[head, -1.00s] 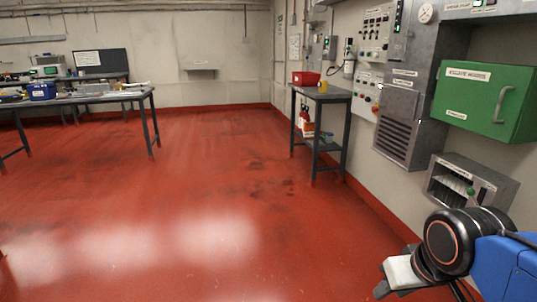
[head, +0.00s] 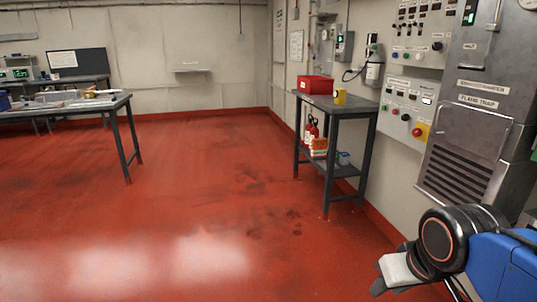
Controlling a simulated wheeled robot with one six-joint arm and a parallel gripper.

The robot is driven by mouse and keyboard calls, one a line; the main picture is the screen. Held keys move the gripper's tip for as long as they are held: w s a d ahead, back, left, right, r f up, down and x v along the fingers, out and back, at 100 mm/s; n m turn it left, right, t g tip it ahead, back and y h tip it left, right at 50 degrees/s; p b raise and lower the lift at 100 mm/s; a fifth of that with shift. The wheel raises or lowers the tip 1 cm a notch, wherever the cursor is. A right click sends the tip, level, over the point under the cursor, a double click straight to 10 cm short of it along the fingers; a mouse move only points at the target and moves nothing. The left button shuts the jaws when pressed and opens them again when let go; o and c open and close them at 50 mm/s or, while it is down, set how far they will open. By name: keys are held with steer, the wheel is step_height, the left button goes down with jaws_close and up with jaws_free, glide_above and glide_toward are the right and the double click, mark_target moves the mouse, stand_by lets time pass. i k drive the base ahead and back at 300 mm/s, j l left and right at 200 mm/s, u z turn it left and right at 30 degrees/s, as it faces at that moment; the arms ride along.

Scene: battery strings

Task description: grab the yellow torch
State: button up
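A small yellow object (head: 340,96) stands on top of the dark side table (head: 345,108) by the right wall. It may be the yellow torch, but it is too small to make out its shape. My gripper (head: 380,278) is at the lower right, low in the picture and well short of the side table. Its fingers are partly cut off and small, so I cannot tell whether they are open. I see nothing held in it.
A red box (head: 316,85) sits beside the yellow object. The lower shelf holds red bottles (head: 311,132) and an orange-white box (head: 318,147). A workbench (head: 75,106) stands left. A metal cabinet (head: 470,130) lines the right wall. The red floor (head: 220,190) between is clear.

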mark_target(340, 95)
steer(key=i, duration=1.75)
steer(key=i+z, duration=0.1)
steer(key=i, duration=0.4)
steer(key=i+j+z, duration=0.15)
steer(key=i, duration=0.35)
steer(key=i+j+z, duration=0.1)
steer(key=i, duration=0.4)
